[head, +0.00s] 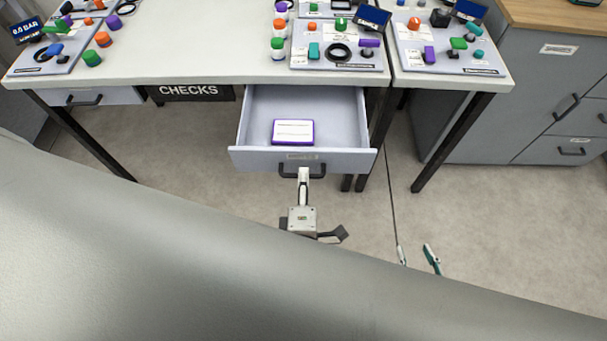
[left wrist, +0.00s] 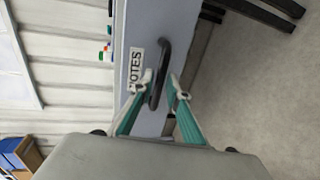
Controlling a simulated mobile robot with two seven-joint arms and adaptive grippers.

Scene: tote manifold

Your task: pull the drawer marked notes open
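The drawer marked notes (head: 259,161) is pulled well out from under the white table in the head view. Its NOTES label (left wrist: 136,66) shows on its front in the left wrist view. A purple-edged white pad (head: 293,132) lies inside it. My left gripper (head: 303,174) is at the black drawer handle (head: 288,171). In the left wrist view the fingers of this gripper (left wrist: 163,84) stand apart on both sides of the handle bar (left wrist: 163,62), with a gap on the right side. My right gripper (head: 417,255) is open and empty over the floor, partly hidden by my arm.
A closed drawer (head: 98,96) and a black CHECKS sign (head: 190,91) are left of the open drawer. Panels with coloured knobs (head: 340,48) stand on the table (head: 200,60). A grey cabinet (head: 480,130) is at the right. Floor in front is clear.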

